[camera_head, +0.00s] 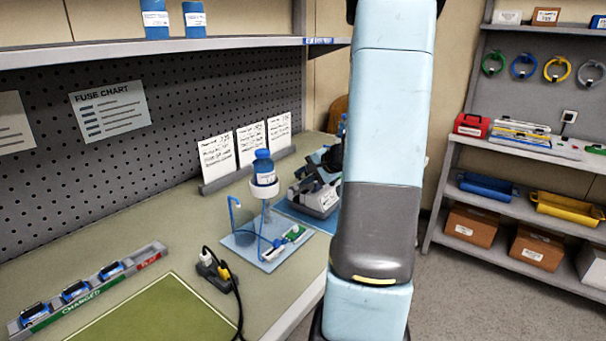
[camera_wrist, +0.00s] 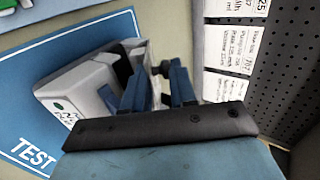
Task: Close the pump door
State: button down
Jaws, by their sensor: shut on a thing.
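The infusion pump (camera_head: 318,199) is a white and grey unit on the blue mat (camera_head: 300,216) at the back of the bench, partly hidden by my arm. In the wrist view the pump (camera_wrist: 80,88) lies left of my fingers on the blue mat marked TEST (camera_wrist: 25,125). My gripper (camera_wrist: 155,85) is beside the pump, its two blue fingers shut on a thin pale part, which looks like the pump door (camera_wrist: 153,94). The fingers hide most of that part, so how far the door stands open cannot be told.
A bottle stand with a blue-capped bottle (camera_head: 264,168) is left of the pump. Instruction cards (camera_head: 250,143) stand behind, before the pegboard (camera_head: 200,110). A power strip (camera_head: 215,269) and battery rack (camera_head: 88,290) are nearer. The green mat (camera_head: 150,315) is clear.

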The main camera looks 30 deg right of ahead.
jog(key=shift+s+f+t, duration=0.2)
jog(key=shift+f+t, duration=0.05)
jog(key=shift+t, duration=0.25)
jog(key=shift+y, duration=0.3)
jog(key=c, duration=1)
grip_release()
jog(key=shift+s+f, duration=0.1)
